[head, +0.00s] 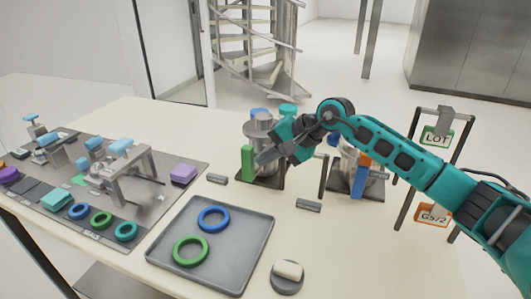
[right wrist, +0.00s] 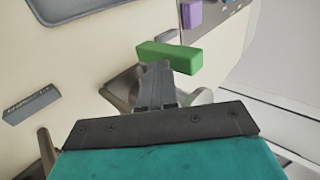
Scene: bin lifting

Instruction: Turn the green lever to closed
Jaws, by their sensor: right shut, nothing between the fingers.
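The green lever (head: 248,162) is an upright green bar on the left side of a grey metal fixture (head: 265,184) at the back middle of the table. In the right wrist view the green lever (right wrist: 168,56) lies just beyond my fingertips. My right gripper (head: 264,158) is shut and empty, close beside the lever on its right, with the fingers pointing toward it. The shut fingers also show in the right wrist view (right wrist: 157,78). I cannot tell whether they touch the lever. The wrist and fingers hide part of the fixture. My left gripper is out of view.
A second fixture with a blue lever (head: 357,184) stands to the right. A grey tray (head: 215,252) holds a blue ring and a green ring. Small grey plates (head: 308,205) lie in front of the fixtures. A rack (head: 413,165) with tags stands far right.

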